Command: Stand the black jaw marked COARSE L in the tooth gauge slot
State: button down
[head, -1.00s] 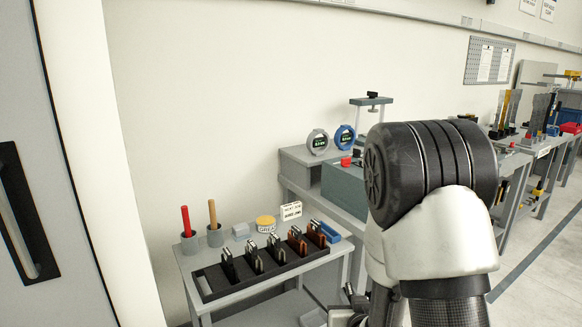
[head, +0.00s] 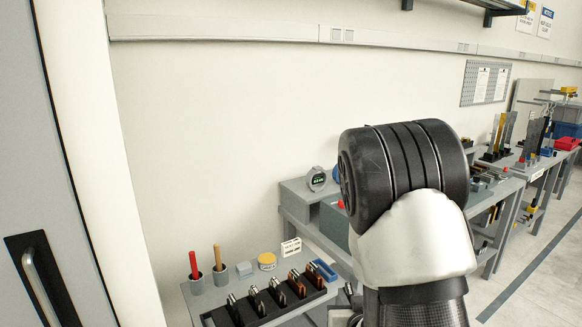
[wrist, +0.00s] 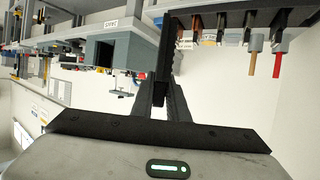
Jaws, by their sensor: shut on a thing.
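My gripper (wrist: 161,108) shows in the wrist view, its two dark fingers closed on a slim black jaw (wrist: 161,65). The jaw sticks out beyond the fingertips; I cannot read any marking on it. In the head view my arm hides most of the gripper. A black tray (head: 265,315) on the small grey table at lower left holds several upright jaws, some dark (head: 257,302) and some orange-brown (head: 298,284). I cannot pick out the tooth gauge slot for certain in either view.
A red-handled tool (head: 194,265) and a tan-handled one (head: 217,258) stand in grey cups behind the tray. A yellow tin (head: 267,261), a white sign (head: 291,247) and a blue box (head: 325,270) are nearby. A grey bench (head: 300,205) with a dial stands behind my arm.

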jog(key=shift+r, duration=0.15)
jog(key=f, duration=0.2)
jog(key=s+f, duration=0.1)
jog(key=f, duration=0.2)
jog(key=shift+s+f, duration=0.15)
jog(key=shift+f, duration=0.15)
jog(key=shift+d, duration=0.1)
